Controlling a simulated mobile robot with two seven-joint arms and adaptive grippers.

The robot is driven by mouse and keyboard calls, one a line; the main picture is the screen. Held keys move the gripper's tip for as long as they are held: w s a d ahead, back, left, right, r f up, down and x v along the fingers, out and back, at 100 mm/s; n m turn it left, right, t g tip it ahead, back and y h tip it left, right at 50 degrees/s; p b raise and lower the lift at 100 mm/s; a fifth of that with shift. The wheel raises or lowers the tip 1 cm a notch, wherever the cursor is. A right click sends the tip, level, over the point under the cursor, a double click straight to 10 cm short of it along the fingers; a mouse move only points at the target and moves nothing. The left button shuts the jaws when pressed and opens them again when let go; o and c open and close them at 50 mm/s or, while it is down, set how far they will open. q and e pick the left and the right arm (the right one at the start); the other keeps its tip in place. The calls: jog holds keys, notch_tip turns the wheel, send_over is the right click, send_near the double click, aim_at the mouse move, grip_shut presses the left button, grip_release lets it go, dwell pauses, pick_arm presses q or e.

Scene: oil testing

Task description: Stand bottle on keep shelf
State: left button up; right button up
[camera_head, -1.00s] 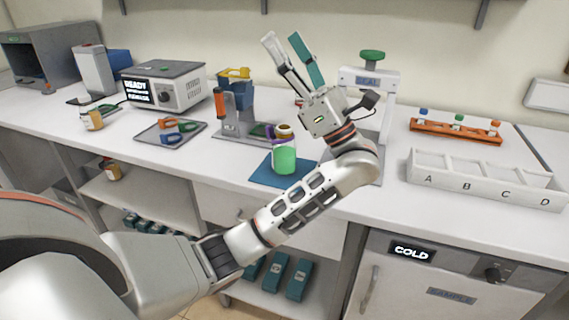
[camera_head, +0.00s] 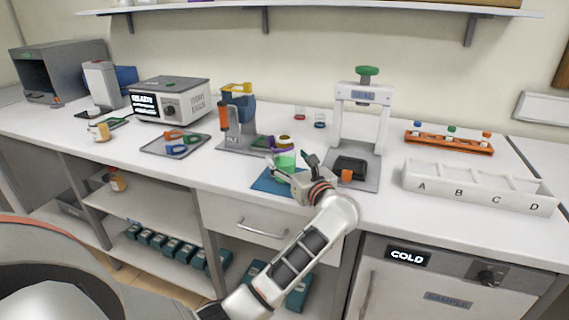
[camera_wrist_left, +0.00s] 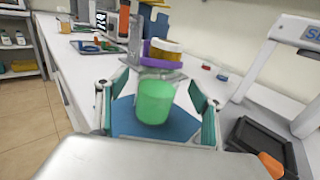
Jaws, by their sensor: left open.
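In the left wrist view the bottle (camera_wrist_left: 155,100) shows between the two spread fingers of the gripper (camera_wrist_left: 159,88), with gaps at both sides. A wall shelf (camera_head: 330,10) runs along the top of the head view; I cannot tell whether it is the keep shelf. My right gripper is out of view.
The white SEAL press (camera_head: 384,125) stands just right of the gripper, and the grey-blue stand (camera_head: 238,125) is left of the bottle. A white tray marked A to D (camera_head: 480,190) and an orange vial rack (camera_head: 450,146) are at the right.

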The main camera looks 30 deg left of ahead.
pick_arm(q)
jog(key=shift+x, duration=1.5)
jog(key=c, duration=1.3)
jog(key=shift+r, duration=0.1)
jog(key=c, duration=0.4)
jog(key=shift+r, duration=0.1)
